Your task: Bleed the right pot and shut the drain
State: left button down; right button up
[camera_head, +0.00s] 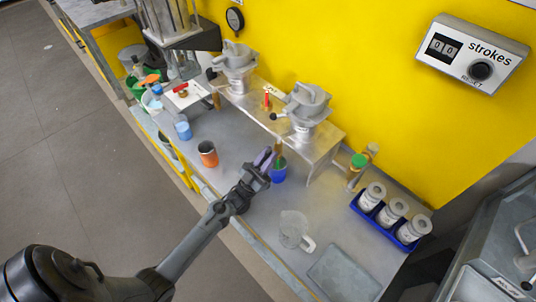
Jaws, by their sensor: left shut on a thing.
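The right pot (306,104) is a grey lidded vessel on the right part of the raised metal shelf, with a dark-knobbed lever at its left. A brown and green drain fitting (280,156) shows below the shelf's front edge, above a blue cup (279,174) on the bench. My left gripper (267,157) is at this fitting, just left of and above the cup. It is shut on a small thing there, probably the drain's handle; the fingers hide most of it. My right gripper is out of view.
A similar left pot (236,62) stands on the shelf (325,142). An orange cup (208,153), a blue-filled beaker (183,129) and a clear jug (293,229) stand on the bench. A blue rack (404,246) holds 3 grey canisters. The stroke counter (472,55) reads 00.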

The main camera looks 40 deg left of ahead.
aim_at(270, 149)
pick_arm(q)
jog(key=shift+n+y, duration=0.7)
jog(key=c, duration=1.1)
grip_release()
jog(key=shift+c, duration=0.2)
jog(key=shift+r, duration=0.5)
jog(key=r, duration=0.1)
jog(key=r+p, duration=0.1)
jog(key=r, duration=0.1)
jog(key=shift+d+r, duration=0.3)
jog(key=shift+d, duration=0.1)
jog(key=d+r+p, duration=0.1)
jog(key=d+r, duration=0.5)
jog(key=d, duration=0.5)
jog(key=shift+r, duration=0.2)
